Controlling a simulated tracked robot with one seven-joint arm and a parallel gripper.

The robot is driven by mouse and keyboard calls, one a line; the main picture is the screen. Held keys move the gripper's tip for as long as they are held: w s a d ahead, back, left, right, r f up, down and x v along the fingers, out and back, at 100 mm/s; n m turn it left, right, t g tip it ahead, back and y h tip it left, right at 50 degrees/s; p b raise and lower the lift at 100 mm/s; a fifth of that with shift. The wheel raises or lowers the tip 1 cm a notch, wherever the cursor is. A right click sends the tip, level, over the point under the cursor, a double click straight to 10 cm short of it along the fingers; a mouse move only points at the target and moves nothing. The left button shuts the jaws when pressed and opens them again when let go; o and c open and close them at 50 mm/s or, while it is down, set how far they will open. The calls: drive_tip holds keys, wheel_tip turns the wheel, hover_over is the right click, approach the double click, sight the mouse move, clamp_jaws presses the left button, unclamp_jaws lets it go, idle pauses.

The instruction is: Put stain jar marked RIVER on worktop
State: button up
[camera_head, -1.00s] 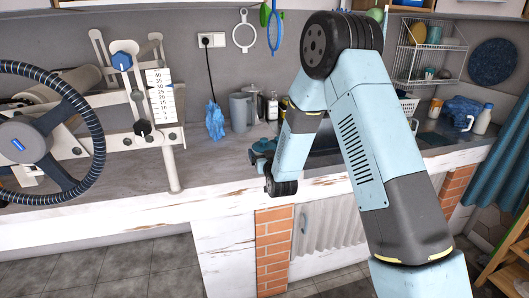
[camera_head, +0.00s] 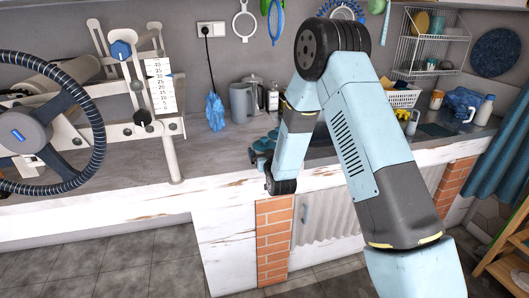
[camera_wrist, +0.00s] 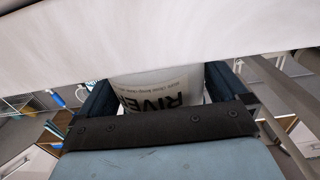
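The stain jar (camera_wrist: 152,88) is white with dark lettering reading RIVER, upside down in the wrist view. It sits between the two dark fingers of my gripper (camera_wrist: 160,95), which appear shut on it. A pale surface covers the upper part of that view and hides part of the jar. In the head view my gripper (camera_head: 262,150) is over the front part of the grey worktop (camera_head: 215,155), near its edge. The jar cannot be made out there. Whether it touches the worktop cannot be told.
A grey jug (camera_head: 242,103) and a blue cloth (camera_head: 215,112) are behind my gripper. A slab roller with a large wheel (camera_head: 45,130) takes the left side. A white basket (camera_head: 403,98) and a blue jug (camera_head: 462,104) stand at the right. Worktop left of my gripper is clear.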

drive_tip(key=shift+r, duration=0.1)
drive_tip(key=v, duration=1.2)
drive_tip(key=shift+r, duration=0.15)
